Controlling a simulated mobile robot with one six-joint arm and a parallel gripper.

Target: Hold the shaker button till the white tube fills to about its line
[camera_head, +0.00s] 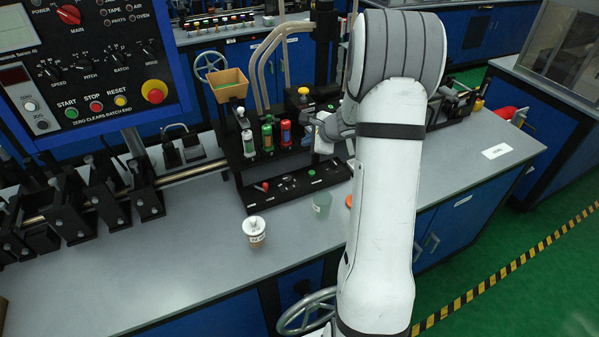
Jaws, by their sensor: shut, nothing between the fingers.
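A black station (240,190) on the grey bench holds upright tubes in a row: a white tube (246,138), a green tube (267,138) and a red tube (286,134). The white tube is the leftmost; its fill level and line are too small to read. My gripper (312,128) is shut at the right of the red tube, close to the station, partly hidden by my arm. A yellow knob (303,91) tops a black post just above it. I cannot tell which part is the shaker button or whether my gripper touches it.
A white lidded cup (254,230) and a translucent greenish cup (322,203) stand in front of the station. An orange item (349,201) is partly behind my arm. A control panel (85,62) fills the upper left. A tan hopper (227,84) stands behind. The front bench is mostly clear.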

